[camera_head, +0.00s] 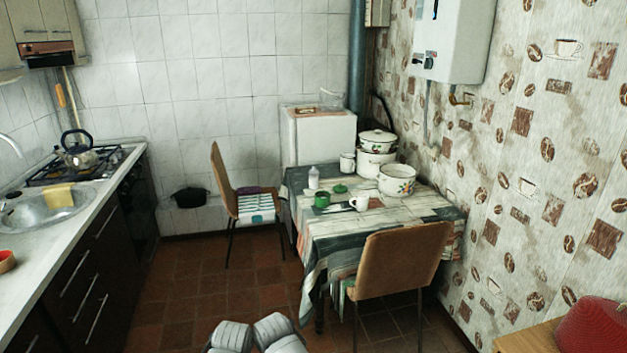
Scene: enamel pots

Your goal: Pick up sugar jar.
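No jar is clearly marked as sugar. Small vessels stand on the cloth-covered table (400,216): a slim white container (313,178) at the back left, a green cup-like vessel (322,201) in front of it, and a small green lid-like piece (340,188) beside that. A white mug (359,203) stands right of the green vessel, and another white mug (347,163) stands further back. I cannot tell which is the sugar jar.
White pots (377,155) are stacked at the table's back, with another pot (396,180) in front. One chair (400,262) blocks the table's near side; another (229,185) stands left. Two grey ribbed shapes (254,337) show at the bottom. Open tiled floor (200,290) lies left of the table.

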